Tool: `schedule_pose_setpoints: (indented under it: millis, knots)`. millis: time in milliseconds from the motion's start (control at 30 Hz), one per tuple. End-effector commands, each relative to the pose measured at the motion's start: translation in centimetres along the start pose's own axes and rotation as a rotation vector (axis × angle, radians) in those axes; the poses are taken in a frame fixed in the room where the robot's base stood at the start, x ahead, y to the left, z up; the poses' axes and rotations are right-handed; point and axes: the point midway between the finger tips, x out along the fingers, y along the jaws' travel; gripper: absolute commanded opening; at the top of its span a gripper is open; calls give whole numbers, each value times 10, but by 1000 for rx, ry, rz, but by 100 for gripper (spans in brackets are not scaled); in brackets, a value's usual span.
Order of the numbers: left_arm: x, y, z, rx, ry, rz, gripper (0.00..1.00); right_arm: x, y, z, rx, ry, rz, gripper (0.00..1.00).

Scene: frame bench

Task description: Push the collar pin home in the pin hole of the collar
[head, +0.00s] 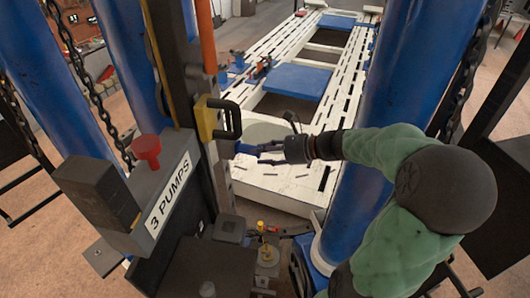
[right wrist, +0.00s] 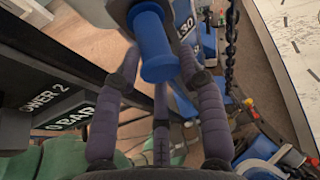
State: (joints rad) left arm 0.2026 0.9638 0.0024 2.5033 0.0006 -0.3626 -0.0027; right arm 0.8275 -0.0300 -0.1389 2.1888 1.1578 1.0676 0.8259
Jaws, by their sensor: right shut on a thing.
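The collar pin shows in the right wrist view as a blue spool-shaped grip (right wrist: 157,48) with a wider round end facing the camera. My right gripper (right wrist: 158,75) is shut on it, with its purple-grey fingers on either side. In the head view my right gripper (head: 255,152) reaches in from the right to the dark upright post. The far end of the pin runs toward a grey part at the top of the wrist view, which I take for the collar (right wrist: 118,10). The pin hole is hidden, so I cannot tell how deep the pin sits. My left gripper is not in view.
A yellow block (head: 206,118) with a black handle (head: 231,120) is on the post just above my right gripper. A grey "3 PUMPS" box (head: 165,195) with a red knob (head: 146,148) stands left. Blue columns and hanging chains flank the white slotted bench (head: 270,185).

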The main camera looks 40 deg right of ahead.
Motion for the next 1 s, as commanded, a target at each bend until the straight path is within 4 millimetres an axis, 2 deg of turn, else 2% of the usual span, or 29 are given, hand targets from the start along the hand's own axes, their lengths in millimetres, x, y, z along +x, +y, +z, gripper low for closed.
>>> schedule_pose_setpoints:
  millis: [33,100,133,433,567,667,1000]
  knots:
    - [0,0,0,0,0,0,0,2,2,-3,6,3,4,46]
    - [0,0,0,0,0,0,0,2,2,-3,6,3,4,66]
    - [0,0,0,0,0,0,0,2,2,-3,5,3,4,68]
    - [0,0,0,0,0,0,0,1,1,-1,2,1,2,68]
    - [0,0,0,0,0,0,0,-6,0,-1,2,0,0,68]
    - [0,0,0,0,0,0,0,-19,-1,-1,0,1,-2,68]
    - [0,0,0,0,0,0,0,-84,-1,-2,3,4,-2,68]
